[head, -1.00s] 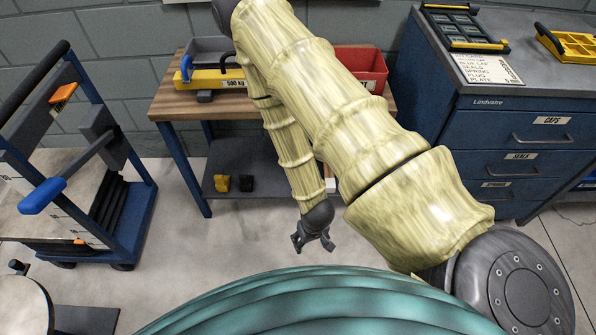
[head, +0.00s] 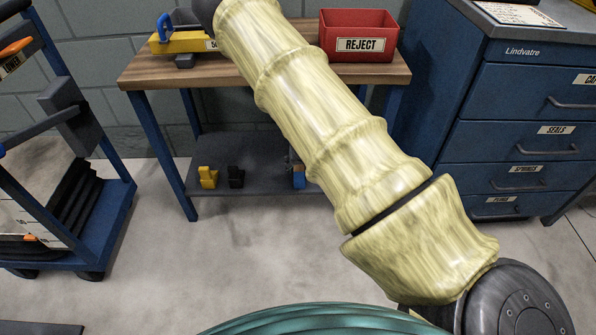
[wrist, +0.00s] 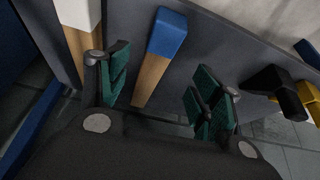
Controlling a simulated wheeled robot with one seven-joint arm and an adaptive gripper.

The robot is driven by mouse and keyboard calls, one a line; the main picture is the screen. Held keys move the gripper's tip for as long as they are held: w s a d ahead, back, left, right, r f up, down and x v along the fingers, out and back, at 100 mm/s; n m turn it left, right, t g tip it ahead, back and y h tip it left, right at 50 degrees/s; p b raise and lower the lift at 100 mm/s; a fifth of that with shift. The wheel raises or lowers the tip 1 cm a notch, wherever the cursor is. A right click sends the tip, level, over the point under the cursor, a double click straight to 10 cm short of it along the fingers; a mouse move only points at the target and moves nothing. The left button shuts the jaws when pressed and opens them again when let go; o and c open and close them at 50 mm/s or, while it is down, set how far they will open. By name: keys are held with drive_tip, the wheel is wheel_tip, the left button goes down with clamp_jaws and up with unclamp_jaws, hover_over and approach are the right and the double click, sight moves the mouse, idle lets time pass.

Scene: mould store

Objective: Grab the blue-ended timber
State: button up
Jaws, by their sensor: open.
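The blue-ended timber (wrist: 151,78) is a pale wooden bar with a blue end, lying on the grey lower shelf (wrist: 225,55) of the bench. In the wrist view it runs between the two fingers of my gripper (wrist: 158,84), its blue end beyond the fingertips. The green-padded fingers are apart, with a gap on each side of the bar. A white-ended timber (wrist: 78,22) lies left of the left finger.
Black (wrist: 268,82) and yellow (wrist: 297,92) pieces lie on the shelf right of my gripper. A blue drawer cabinet (head: 500,95) stands right, a blue rack (head: 110,205) left.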

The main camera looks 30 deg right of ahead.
drive_tip(key=shift+m+t+h, duration=0.3)
drive_tip(key=shift+t+h, duration=0.1)
drive_tip(key=w+d+b, duration=0.1)
drive_tip(key=w, duration=0.1)
drive_tip(key=w+d+b, duration=0.1)
drive_tip(key=w, duration=0.1)
drive_tip(key=w+d+b, duration=0.1)
drive_tip(key=w+d, duration=0.1)
drive_tip(key=shift+w+b, duration=0.25)
drive_tip(key=shift+b, duration=0.1)
drive_tip(key=b+x, duration=0.1)
drive_tip(key=x, duration=0.4)
drive_tip(key=shift+d+f+b, duration=0.1)
drive_tip(key=shift+b, duration=0.3)
drive_tip(key=b+x, duration=0.2)
drive_tip(key=x, duration=0.2)
drive_tip(key=shift+b, duration=0.4)
drive_tip(key=shift+w+f, duration=0.35)
drive_tip(key=shift+f, duration=0.2)
drive_tip(key=c, duration=1.3)
drive_tip(key=shift+r, duration=0.2)
